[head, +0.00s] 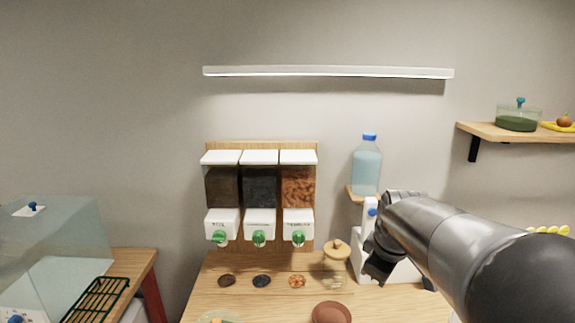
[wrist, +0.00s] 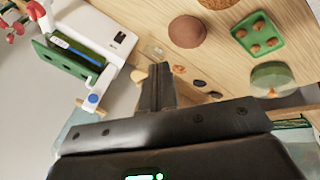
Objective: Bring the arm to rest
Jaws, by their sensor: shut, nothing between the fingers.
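My arm reaches in from the lower right in the head view. My gripper (head: 376,268) hangs above the right part of the wooden table (head: 255,268), in front of a white device (head: 396,272). In the wrist view my gripper (wrist: 155,72) is shut, its fingers together and empty. The wooden table top (wrist: 150,25) lies beyond the fingers. I cannot tell how far the fingertips are from the table.
A jar with a wooden lid (head: 336,264) stands just left of my gripper. A blue bottle (head: 367,170) stands behind. Three dispensers (head: 259,188) hang on the wall. A brown disc (wrist: 187,31) and a green tray (wrist: 250,46) lie on the table. A glass case (head: 55,240) stands left.

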